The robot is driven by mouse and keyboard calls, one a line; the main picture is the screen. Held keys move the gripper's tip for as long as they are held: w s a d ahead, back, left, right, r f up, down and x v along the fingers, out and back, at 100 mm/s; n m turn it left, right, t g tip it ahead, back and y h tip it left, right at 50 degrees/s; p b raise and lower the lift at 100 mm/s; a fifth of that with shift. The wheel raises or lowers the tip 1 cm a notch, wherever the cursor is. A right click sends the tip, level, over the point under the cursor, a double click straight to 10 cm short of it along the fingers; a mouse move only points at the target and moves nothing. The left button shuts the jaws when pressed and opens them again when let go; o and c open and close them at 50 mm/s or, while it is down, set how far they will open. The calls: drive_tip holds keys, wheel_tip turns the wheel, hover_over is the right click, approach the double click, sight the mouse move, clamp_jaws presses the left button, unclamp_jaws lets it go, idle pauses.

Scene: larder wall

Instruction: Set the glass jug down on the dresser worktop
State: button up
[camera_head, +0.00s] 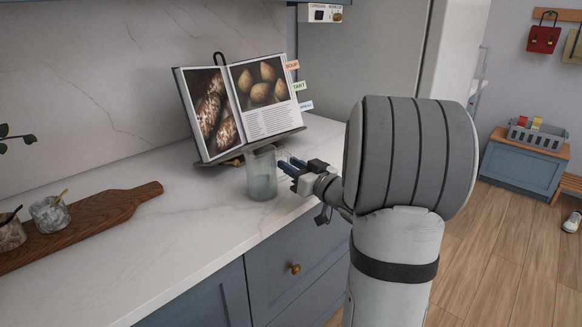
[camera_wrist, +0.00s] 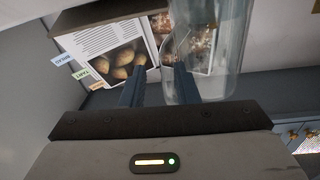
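The clear glass jug (camera_head: 262,176) is upright at the worktop (camera_head: 205,215), in front of the open cookbook; its base appears to rest on the surface. My gripper (camera_head: 284,164) is just right of the jug, its blue fingers pointing at it. In the wrist view the jug (camera_wrist: 228,45) fills the upper right.
The cookbook (camera_head: 265,90) stands on a dark stand close behind the jug. Bare worktop lies between board and jug. The front edge, above blue drawers (camera_head: 290,262), is near.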

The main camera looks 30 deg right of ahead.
drive_tip(key=shift+o, duration=0.4)
drive_tip(key=shift+r, duration=0.15)
drive_tip(key=v, duration=1.2)
drive_tip(key=shift+p, duration=0.4)
